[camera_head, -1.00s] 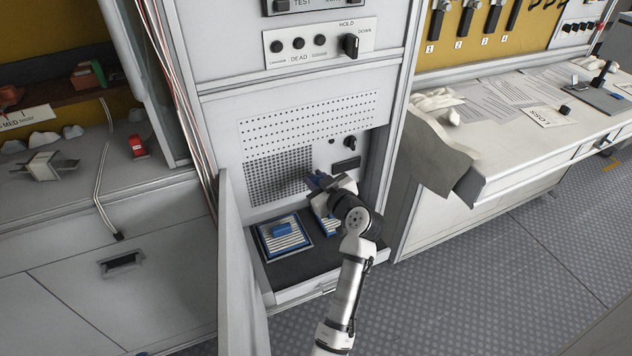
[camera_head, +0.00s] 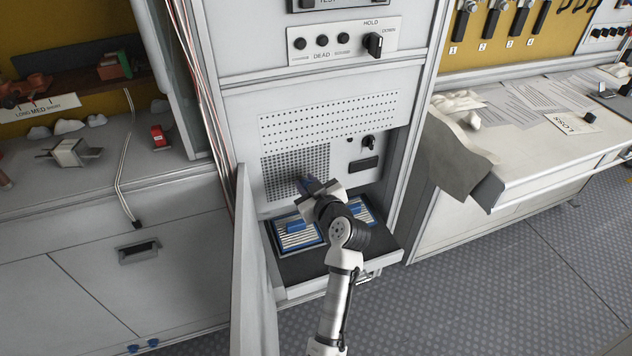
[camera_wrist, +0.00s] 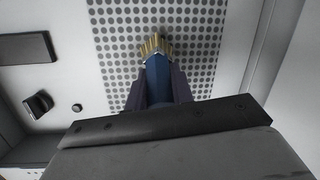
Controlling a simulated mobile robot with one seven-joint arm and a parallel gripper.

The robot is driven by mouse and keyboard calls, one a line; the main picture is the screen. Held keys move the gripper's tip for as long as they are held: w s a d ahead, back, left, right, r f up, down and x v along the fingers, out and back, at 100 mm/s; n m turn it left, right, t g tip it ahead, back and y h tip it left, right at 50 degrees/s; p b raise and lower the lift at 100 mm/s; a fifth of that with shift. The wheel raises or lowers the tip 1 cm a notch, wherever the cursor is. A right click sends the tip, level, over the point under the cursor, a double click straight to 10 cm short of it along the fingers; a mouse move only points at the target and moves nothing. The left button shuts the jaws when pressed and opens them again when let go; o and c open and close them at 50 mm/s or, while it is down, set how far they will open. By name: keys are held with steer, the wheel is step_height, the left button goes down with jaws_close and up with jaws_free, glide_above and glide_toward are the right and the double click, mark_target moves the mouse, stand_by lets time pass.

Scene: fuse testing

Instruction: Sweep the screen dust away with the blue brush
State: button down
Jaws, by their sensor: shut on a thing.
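My gripper (camera_head: 314,190) is shut on the blue brush (camera_head: 308,184), in front of the lower part of the grey screen (camera_head: 290,165) in the white cabinet. In the wrist view, the brush (camera_wrist: 157,80) is between the dark fingers of my gripper (camera_wrist: 160,88). Its tan bristles (camera_wrist: 154,46) point at the dotted screen (camera_wrist: 198,50). I cannot tell whether the bristles touch it. The screen's dots look grey; separate dust is too fine to make out. My gripper hides part of the screen's lower edge in the head view.
Below the screen, a blue-framed ribbed panel (camera_head: 298,238) lies on the dark shelf (camera_head: 300,263), with another (camera_head: 364,210) partly behind my arm. A knob (camera_head: 369,142) and dark slot (camera_head: 364,165) are right of the screen. An open cabinet door (camera_head: 255,270) stands at the left.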

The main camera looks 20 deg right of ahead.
steer(key=shift+a+r+p, duration=0.8)
steer(key=shift+a+r, duration=0.1)
steer(key=shift+a, duration=1.4)
steer(key=shift+d+r+b, duration=0.85)
steer(key=shift+d+b, duration=0.75)
steer(key=shift+d, duration=4.15)
steer(key=a, duration=1.1)
steer(key=shift+a+p, duration=0.3)
steer(key=shift+p, duration=0.1)
steer(key=shift+f, duration=0.1)
steer(key=f+v, duration=0.1)
steer(key=v, duration=0.5)
steer(key=shift+a, duration=0.25)
steer(key=shift+s+f, duration=0.15)
steer(key=shift+s, duration=0.1)
